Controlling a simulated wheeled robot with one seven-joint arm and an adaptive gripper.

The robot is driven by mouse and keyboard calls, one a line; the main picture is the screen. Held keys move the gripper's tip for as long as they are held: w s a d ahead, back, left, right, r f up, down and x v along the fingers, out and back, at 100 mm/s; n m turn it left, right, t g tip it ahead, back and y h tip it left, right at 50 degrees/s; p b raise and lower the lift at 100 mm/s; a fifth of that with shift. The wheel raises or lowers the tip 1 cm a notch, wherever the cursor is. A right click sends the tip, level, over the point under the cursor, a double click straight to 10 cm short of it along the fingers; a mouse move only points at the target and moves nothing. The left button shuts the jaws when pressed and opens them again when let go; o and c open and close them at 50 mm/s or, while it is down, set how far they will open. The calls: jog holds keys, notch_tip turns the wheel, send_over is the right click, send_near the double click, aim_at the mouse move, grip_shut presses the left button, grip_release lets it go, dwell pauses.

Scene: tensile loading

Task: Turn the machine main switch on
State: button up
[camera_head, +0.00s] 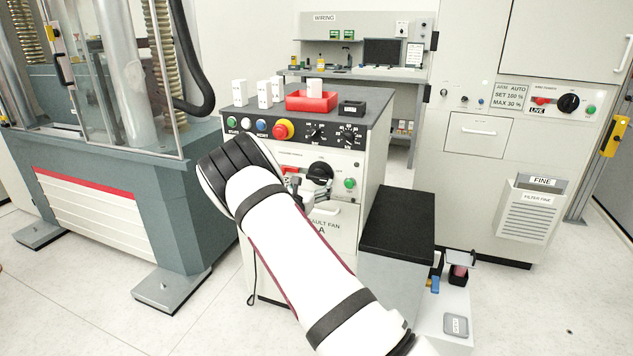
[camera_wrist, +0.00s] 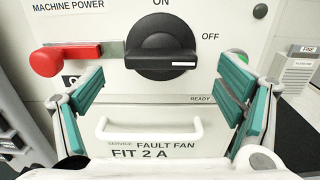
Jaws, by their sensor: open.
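The main switch is a black rotary knob (camera_wrist: 162,55) on the white cabinet panel, under the label MACHINE POWER. Its white mark lies level on the right side, toward OFF; ON is printed above. A red-handled piece (camera_wrist: 66,59) with a metal strip reaches the knob's left edge; whether it touches is unclear. My gripper (camera_wrist: 160,90) is open and empty, its teal pads left and right of the knob and slightly below it, apart from it. In the head view the knob (camera_head: 320,171) shows just beyond my gripper (camera_head: 308,188), partly hidden by my arm.
A white handle (camera_wrist: 150,131) sits below the knob and a green button (camera_head: 350,183) to its right. Another black knob (camera_head: 568,103) is on the right cabinet. A red tray (camera_head: 311,104) and white boxes stand on top. A black-topped box (camera_head: 398,222) stands at right.

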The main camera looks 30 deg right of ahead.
aim_at(316, 179)
jog(key=shift+b+x, duration=0.4)
jog(key=shift+x, duration=2.1)
jog(key=c, duration=1.2)
